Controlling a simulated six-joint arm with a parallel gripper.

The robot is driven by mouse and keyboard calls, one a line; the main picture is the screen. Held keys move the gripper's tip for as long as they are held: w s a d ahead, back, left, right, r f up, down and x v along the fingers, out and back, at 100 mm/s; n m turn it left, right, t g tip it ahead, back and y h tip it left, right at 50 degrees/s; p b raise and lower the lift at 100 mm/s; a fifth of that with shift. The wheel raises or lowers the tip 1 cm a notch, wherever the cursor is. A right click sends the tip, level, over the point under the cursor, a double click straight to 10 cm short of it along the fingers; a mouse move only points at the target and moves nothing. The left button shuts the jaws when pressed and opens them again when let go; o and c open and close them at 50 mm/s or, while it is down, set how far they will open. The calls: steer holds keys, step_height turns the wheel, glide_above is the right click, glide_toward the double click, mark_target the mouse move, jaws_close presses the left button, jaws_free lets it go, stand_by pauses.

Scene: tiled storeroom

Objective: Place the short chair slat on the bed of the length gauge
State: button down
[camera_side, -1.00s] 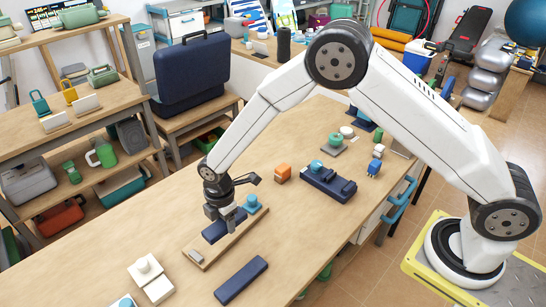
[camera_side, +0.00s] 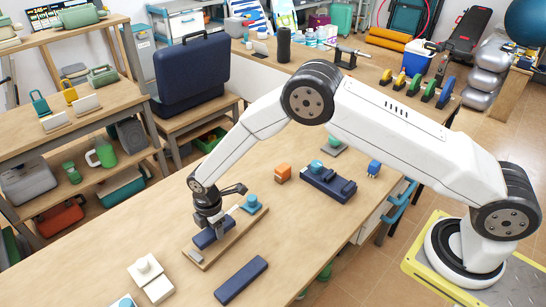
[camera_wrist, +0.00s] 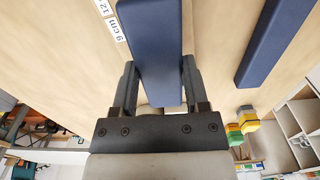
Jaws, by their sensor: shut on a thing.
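My gripper (camera_side: 211,232) is shut on a short dark blue slat (camera_side: 201,241), which also shows between the fingers in the wrist view (camera_wrist: 155,45). The slat is level, at or just above the wooden bed of the length gauge (camera_side: 196,257), and lies along it. I cannot tell whether it touches the bed. The gauge has a blue round-topped piece (camera_side: 252,202) at its far end. A longer dark blue slat (camera_side: 241,281) lies apart on the table, also in the wrist view (camera_wrist: 262,45).
White blocks (camera_side: 147,273) stand left of the gauge near the front. The table (camera_side: 310,240) is bare right of the longer slat. A blue case (camera_side: 190,75) stands on a side bench.

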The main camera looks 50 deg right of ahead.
steer(key=shift+f, duration=1.2)
steer(key=shift+f, duration=0.15)
steer(key=shift+c, duration=0.5)
jaws_free()
step_height(320, 180, up, 12)
steer(key=shift+d+r, duration=0.1)
steer(key=shift+r, duration=0.1)
